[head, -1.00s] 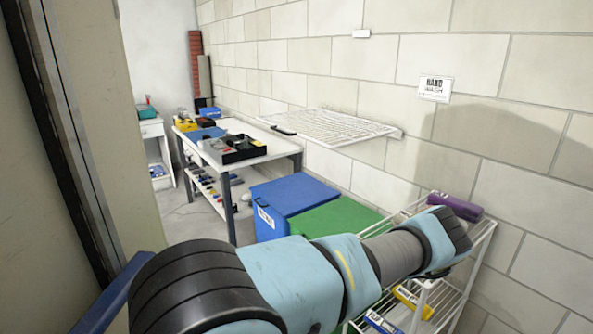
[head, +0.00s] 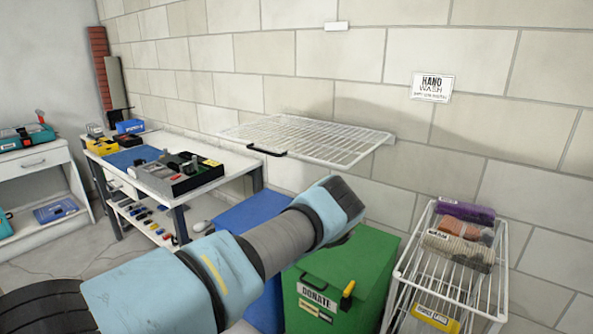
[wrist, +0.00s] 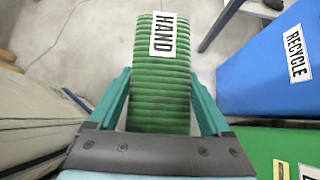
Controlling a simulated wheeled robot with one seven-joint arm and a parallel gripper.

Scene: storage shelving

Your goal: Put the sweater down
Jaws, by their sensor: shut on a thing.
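In the wrist view a green ribbed sweater (wrist: 160,95), folded into a long bundle with a white HAND tag, lies between the teal fingers of my gripper (wrist: 161,80). The gripper is shut on it, and it hangs above the grey floor. In the head view my gripper and the sweater are hidden behind my wrist.
A green DONATE bin (head: 372,262) and a blue bin (head: 232,222) labelled RECYCLE (wrist: 262,65) stand nearby. A wire rack (head: 484,303) at the right holds several rolled garments. A wire wall shelf (head: 340,145) is empty. A cluttered workbench (head: 215,172) stands at left.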

